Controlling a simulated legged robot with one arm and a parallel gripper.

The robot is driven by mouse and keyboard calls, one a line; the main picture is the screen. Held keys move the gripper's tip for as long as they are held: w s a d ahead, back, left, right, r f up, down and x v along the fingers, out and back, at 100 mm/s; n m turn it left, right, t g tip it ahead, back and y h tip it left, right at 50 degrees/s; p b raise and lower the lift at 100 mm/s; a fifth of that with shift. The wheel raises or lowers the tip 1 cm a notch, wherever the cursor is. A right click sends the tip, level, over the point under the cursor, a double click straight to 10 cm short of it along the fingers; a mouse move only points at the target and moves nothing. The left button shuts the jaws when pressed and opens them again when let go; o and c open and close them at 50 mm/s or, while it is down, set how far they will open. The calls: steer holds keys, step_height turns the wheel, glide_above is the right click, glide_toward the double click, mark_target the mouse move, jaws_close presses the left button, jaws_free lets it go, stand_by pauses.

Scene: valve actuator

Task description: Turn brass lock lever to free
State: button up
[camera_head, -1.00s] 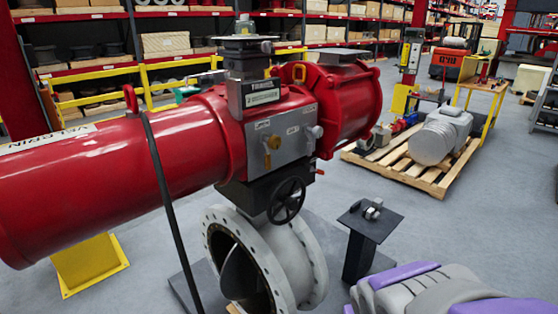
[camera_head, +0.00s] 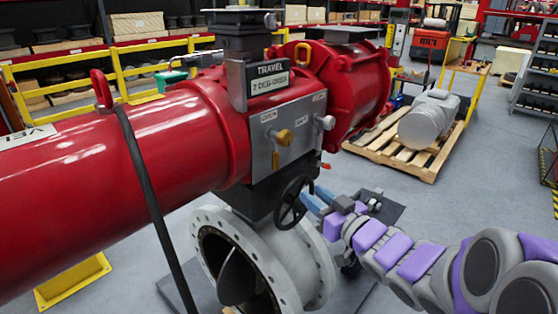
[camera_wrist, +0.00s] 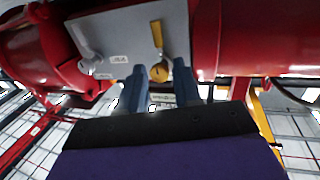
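The brass lock lever (camera_head: 284,138) is on the grey panel (camera_head: 262,124) of the red actuator, left of a grey knob (camera_head: 326,122). Its handle hangs down below the brass hub. In the wrist view, which looks turned over, the lever (camera_wrist: 157,38) points up from its hub. My gripper (camera_head: 316,198) is beside the black handwheel (camera_head: 293,203), below and right of the lever. In the wrist view my gripper (camera_wrist: 160,82) has its blue fingers spread, with nothing held. The lever hub shows between and beyond the fingertips; it looks apart from them.
The handwheel is close left of my fingers; I cannot tell whether they touch. A pale flanged valve (camera_head: 265,262) stands below the actuator. A pallet (camera_head: 415,160) with a grey motor lies at the back right. Open floor lies to the right.

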steer(key=p, duration=0.8)
glide_toward(277, 162)
steer(key=b+x, duration=0.2)
steer(key=x, duration=0.7)
steer(key=shift+a+f, duration=0.1)
steer(key=shift+a, duration=0.05)
steer(key=shift+w, duration=0.2)
steer(key=shift+d, duration=0.25)
steer(key=shift+c, duration=0.3)
steer(key=shift+a, duration=0.15)
jaws_close()
